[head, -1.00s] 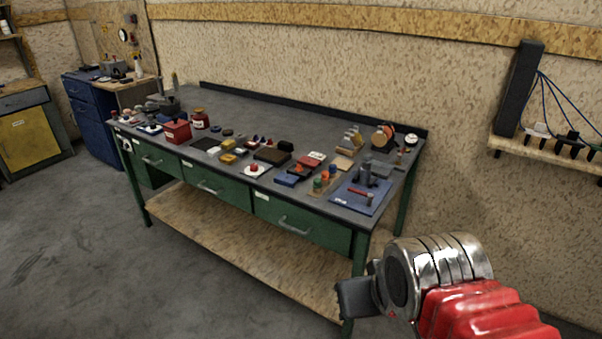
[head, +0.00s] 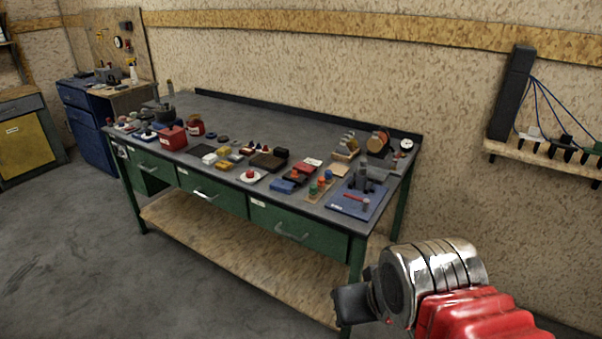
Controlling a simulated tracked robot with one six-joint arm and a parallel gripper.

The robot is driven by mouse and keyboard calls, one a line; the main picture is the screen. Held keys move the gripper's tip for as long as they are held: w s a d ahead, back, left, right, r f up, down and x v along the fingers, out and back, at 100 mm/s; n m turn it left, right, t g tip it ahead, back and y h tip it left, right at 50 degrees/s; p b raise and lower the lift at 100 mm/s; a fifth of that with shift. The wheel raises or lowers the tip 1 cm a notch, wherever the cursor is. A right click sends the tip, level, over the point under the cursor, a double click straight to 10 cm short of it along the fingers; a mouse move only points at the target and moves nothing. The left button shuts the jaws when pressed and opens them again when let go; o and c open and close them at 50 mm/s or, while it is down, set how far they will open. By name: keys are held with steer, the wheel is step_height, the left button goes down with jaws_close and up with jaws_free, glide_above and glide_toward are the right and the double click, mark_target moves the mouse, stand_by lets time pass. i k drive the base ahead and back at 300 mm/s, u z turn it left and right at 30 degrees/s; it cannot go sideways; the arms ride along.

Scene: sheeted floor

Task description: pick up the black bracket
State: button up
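I cannot single out the black bracket for sure. Small dark pieces lie among the many parts on the green workbench (head: 270,118), including a black block (head: 282,154) near the middle and dark grey upright parts on a blue board (head: 342,207) at the right end. Black pieces (head: 566,148) also stand on the wall shelf at the right. My gripper (head: 352,303) shows as a dark end piece at the lower right, in front of the bench's right end and apart from the parts. Its fingers cannot be made out.
The bench has green drawers and a wooden lower shelf (head: 235,250). A red box (head: 172,138) stands on its left part; the back of its top is mostly clear. A blue cabinet (head: 88,118) and a yellow-doored cabinet (head: 22,145) stand at the left. Grey floor (head: 110,270) is open.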

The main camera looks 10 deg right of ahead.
mark_target(287, 176)
steer(key=k, duration=1.35)
steer(key=u, duration=0.2)
steer(key=i, duration=0.45)
steer(key=u, duration=0.65)
steer(key=i, duration=0.8)
steer(key=u, duration=0.65)
steer(key=i, duration=1.45)
steer(key=z, duration=0.05)
